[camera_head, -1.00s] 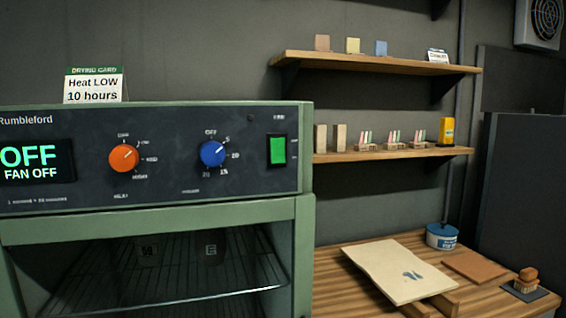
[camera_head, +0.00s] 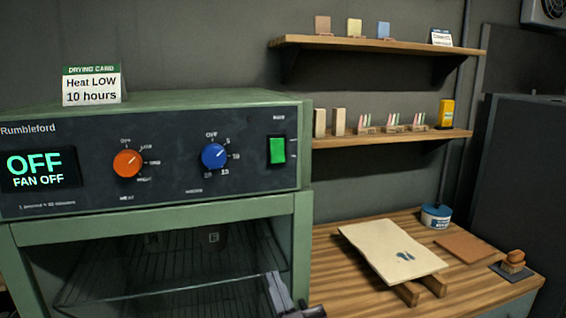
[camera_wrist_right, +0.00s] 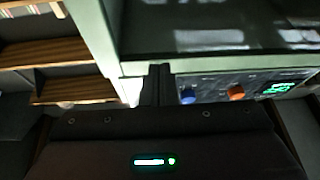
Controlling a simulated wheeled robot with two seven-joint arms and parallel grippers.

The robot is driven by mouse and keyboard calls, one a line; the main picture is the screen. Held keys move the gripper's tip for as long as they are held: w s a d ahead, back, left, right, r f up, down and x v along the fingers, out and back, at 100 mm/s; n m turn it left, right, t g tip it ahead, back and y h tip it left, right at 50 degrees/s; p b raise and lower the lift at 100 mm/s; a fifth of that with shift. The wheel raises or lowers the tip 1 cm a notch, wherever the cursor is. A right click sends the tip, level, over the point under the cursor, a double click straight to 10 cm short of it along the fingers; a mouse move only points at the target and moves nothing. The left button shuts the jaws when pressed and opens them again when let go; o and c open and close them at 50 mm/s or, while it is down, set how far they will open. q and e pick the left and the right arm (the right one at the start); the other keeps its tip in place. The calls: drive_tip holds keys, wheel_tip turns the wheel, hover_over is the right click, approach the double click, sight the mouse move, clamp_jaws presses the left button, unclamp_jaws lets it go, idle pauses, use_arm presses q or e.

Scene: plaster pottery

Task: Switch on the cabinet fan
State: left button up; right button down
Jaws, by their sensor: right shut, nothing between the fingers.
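The green cabinet (camera_head: 180,211) has a dark control panel across its top. A green rocker switch (camera_head: 277,151) sits at the panel's right end, its small label too blurred to read. The display (camera_head: 38,168) reads OFF and FAN OFF. My right gripper (camera_head: 278,287) is at the bottom edge of the head view, in front of the cabinet and well below the switch. In the right wrist view its fingers (camera_wrist_right: 157,84) are shut and empty, and they hide the switch area. My left gripper is not in view.
The panel also has an orange knob (camera_head: 127,163) and a blue knob (camera_head: 214,156). A drying card (camera_head: 92,84) on top reads Heat LOW, 10 hours. A wooden worktop (camera_head: 345,292) with a pale board (camera_head: 390,252) stands to the right, below two wall shelves.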

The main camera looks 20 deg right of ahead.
sight(278, 154)
drive_tip(key=s+d+r+m+t+h, duration=0.2)
drive_tip(key=s+r, duration=0.4)
drive_tip(key=r, duration=0.6)
drive_tip(key=shift+s+d+r+t+p, duration=0.15)
drive_tip(key=shift+d+r+t+p, duration=0.25)
drive_tip(key=shift+d+t, duration=0.1)
drive_tip(key=p+x, duration=0.2)
drive_tip(key=x, duration=0.2)
drive_tip(key=w+f+p+x, duration=0.1)
drive_tip(key=p+x, duration=0.1)
drive_tip(key=x, duration=0.2)
drive_tip(key=f+p+x, duration=0.1)
drive_tip(key=p+x, duration=0.1)
drive_tip(key=x, duration=0.2)
drive_tip(key=shift+w+r, duration=0.2)
drive_tip(key=shift+w, duration=0.4)
drive_tip(key=shift+w+f, duration=0.1)
drive_tip(key=shift+w, duration=0.05)
